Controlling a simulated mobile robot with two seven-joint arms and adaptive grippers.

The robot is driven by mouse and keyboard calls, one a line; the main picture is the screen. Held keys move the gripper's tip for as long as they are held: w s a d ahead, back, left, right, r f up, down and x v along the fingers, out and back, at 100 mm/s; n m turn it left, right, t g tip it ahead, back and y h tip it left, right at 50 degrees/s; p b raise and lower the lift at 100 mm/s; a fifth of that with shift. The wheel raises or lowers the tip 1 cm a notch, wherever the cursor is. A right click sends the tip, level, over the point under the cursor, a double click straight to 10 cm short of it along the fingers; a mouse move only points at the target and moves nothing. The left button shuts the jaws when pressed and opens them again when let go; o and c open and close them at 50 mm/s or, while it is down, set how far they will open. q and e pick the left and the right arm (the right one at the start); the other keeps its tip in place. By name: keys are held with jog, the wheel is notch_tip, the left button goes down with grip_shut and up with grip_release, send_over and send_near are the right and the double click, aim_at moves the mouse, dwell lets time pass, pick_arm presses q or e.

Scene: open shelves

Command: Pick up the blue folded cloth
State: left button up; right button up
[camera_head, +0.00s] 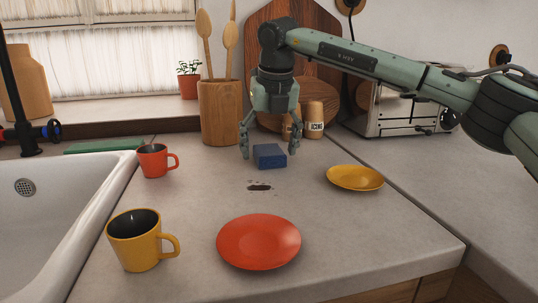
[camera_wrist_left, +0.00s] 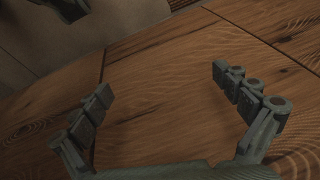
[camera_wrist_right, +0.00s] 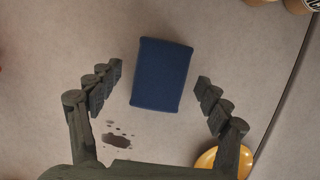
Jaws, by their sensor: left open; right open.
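The blue folded cloth (camera_head: 270,156) lies on the grey countertop, near the back and below my right gripper. It also shows in the right wrist view (camera_wrist_right: 161,74), as a dark blue block slightly tilted. My right gripper (camera_head: 268,150) points down over the cloth, fingers spread to either side of it. In the right wrist view the open fingers (camera_wrist_right: 158,85) stand apart from the cloth's left and right edges, with nothing between them touching. My left gripper (camera_wrist_left: 165,85) is open and empty over brown wood boards; it is not in the head view.
A dark stain (camera_head: 259,187) lies in front of the cloth. A yellow plate (camera_head: 355,178) is to its right, a red plate (camera_head: 258,242) in front. A red mug (camera_head: 153,161) and yellow mug (camera_head: 136,243) stand left, by the sink (camera_head: 60,215). A wooden utensil holder (camera_head: 221,113) stands behind.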

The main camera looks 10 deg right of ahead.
aim_at(268, 147)
jog(key=c, duration=1.2)
jog(key=shift+c, duration=0.2)
jog(key=shift+r, duration=0.1)
notch_tip(268, 147, up, 4)
jog(key=shift+r, duration=0.1)
jog(key=a+r, duration=0.6)
jog(key=a, duration=0.5)
jog(key=shift+s+a+r, duration=0.3)
jog(key=shift+s, duration=0.15)
jog(key=o, duration=0.6)
jog(key=c, duration=0.4)
jog(key=shift+c, duration=0.3)
